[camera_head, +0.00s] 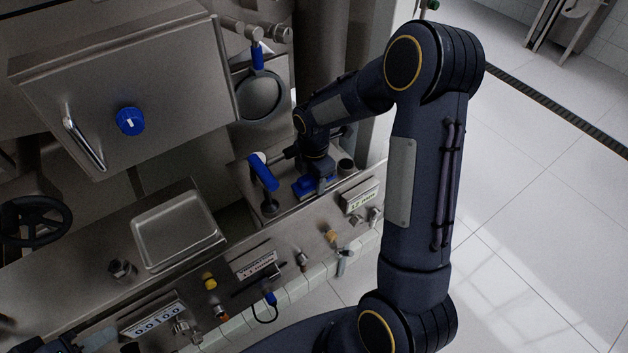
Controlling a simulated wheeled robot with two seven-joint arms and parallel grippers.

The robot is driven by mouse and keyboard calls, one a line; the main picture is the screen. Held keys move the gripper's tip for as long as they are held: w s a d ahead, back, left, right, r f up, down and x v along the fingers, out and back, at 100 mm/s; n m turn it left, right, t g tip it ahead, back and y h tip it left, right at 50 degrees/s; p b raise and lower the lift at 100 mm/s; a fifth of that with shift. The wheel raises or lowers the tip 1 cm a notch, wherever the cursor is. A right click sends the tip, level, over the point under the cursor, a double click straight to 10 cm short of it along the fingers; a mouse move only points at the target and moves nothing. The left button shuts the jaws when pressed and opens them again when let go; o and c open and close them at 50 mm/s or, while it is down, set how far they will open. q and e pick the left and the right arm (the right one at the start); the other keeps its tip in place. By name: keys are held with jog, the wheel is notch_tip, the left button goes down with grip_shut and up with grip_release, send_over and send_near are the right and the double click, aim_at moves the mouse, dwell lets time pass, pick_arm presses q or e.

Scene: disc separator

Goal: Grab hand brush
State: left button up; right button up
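A blue object (303,188), which looks like the hand brush, lies on the metal counter by the wall. My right gripper (318,183) points down right at it and covers part of it. Its fingers are small and dark here, so I cannot tell whether they are open or closed on the blue object. A dark part at the bottom left edge looks like my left gripper (58,345). It is mostly cut off by the frame, and its fingers cannot be made out.
A blue-handled valve (263,172) stands just left of my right gripper. A round pan with a blue handle (261,95) hangs behind. A steel cabinet (170,70) juts out at upper left. An empty metal tray (178,232) sits on the counter. Open tiled floor (540,240) lies at right.

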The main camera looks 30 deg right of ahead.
jog(key=c, duration=0.6)
jog(key=shift+r, duration=0.15)
